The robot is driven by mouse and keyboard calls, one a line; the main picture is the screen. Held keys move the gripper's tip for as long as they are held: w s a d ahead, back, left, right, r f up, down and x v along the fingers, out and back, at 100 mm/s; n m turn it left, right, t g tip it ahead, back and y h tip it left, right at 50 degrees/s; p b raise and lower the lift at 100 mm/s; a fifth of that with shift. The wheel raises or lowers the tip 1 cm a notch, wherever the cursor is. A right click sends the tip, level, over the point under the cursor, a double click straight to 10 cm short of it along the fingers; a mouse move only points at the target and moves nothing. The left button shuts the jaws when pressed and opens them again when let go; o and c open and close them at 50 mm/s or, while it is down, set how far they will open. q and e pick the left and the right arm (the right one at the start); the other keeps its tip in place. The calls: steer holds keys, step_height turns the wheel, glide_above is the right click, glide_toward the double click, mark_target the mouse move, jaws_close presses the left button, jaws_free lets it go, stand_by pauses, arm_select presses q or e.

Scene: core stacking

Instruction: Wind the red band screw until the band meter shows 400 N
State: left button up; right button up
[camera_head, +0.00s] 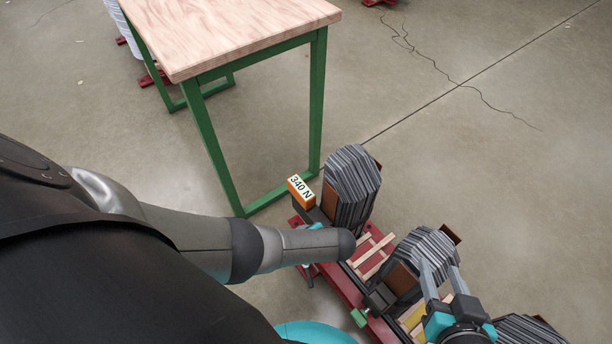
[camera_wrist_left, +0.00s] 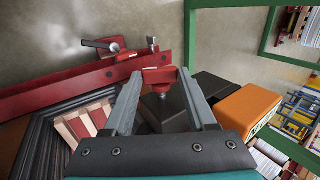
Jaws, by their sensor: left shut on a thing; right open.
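The band meter (camera_head: 301,188) is an orange box that reads 340 N in the head view; it also shows in the left wrist view (camera_wrist_left: 249,106). The red band screw (camera_wrist_left: 160,76) has a red cross handle, seen between the fingers of my left gripper (camera_wrist_left: 161,80). That gripper is shut on this handle; in the head view my forearm mostly hides it. My right gripper (camera_head: 439,266) is open, with its fingers over the middle stack of grey laminations (camera_head: 425,246). I cannot tell whether they touch the stack.
A red base frame (camera_head: 346,288) carries the stacks of laminations, including a left one (camera_head: 352,180) beside the meter. A green clamp handle (camera_head: 359,317) sits at its near edge. A wooden table (camera_head: 235,28) with green legs stands behind. The floor at the right is clear.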

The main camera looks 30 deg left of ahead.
arm_select(q)
steer(key=shift+s+f+y, duration=0.1)
steer(key=shift+y, duration=0.2)
arm_select(e)
steer(key=shift+w+a+r+t+y, duration=0.15)
steer(key=shift+a+t+y, duration=0.15)
steer(key=shift+a+t, duration=0.2)
arm_select(q)
steer(key=o, duration=1.4)
steer(key=shift+d, duration=0.1)
